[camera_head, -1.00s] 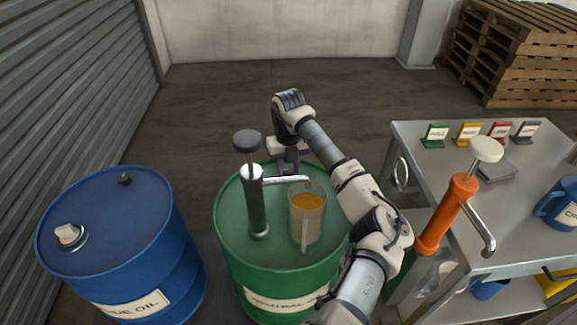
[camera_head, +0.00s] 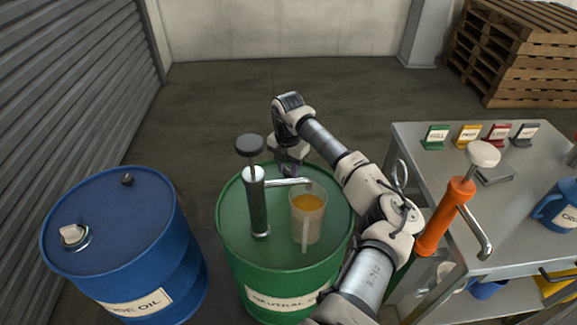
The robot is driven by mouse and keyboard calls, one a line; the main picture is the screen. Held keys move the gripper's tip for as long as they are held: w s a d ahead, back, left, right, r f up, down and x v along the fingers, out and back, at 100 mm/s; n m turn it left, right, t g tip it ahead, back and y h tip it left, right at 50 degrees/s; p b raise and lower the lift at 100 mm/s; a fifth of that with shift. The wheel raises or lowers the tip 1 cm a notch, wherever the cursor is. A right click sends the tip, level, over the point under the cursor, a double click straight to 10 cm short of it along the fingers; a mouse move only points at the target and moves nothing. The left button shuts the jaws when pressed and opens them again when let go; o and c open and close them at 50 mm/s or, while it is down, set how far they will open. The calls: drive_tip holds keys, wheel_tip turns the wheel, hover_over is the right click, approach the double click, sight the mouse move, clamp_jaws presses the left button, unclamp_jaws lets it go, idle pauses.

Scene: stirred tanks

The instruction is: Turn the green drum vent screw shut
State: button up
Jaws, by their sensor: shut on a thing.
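The green drum (camera_head: 283,280) stands upright in the middle, with a label reading "NEUTRAL" on its front. A hand pump (camera_head: 257,205) with a black knob rises from its lid, its spout pointing right. A clear jug (camera_head: 307,222) with amber liquid stands on the lid under the spout. My gripper (camera_head: 288,168) points down at the far edge of the drum lid, behind the pump. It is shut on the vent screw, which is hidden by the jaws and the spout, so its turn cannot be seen.
A blue drum (camera_head: 120,240) stands at the left with a white cap and a small dark vent screw. An orange pump (camera_head: 445,215) stands at the right beside a grey table (camera_head: 410,150) holding colored cards and a blue jug (camera_head: 556,205). Pallets (camera_head: 515,55) are stacked behind.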

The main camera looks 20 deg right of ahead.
sight(288, 170)
drive_tip(key=m, duration=0.3)
drive_tip(key=shift+w+r+m+p, duration=0.1)
drive_tip(key=shift+m+p, duration=0.2)
drive_tip(key=shift+p, duration=0.1)
drive_tip(key=shift+m+p, duration=0.4)
drive_tip(key=shift+m, duration=1.4)
drive_tip(key=o, duration=1)
drive_tip(key=shift+c, duration=0.2)
wheel_tip(288, 170, up, 14)
drive_tip(key=b, duration=0.2)
drive_tip(key=shift+b, duration=0.3)
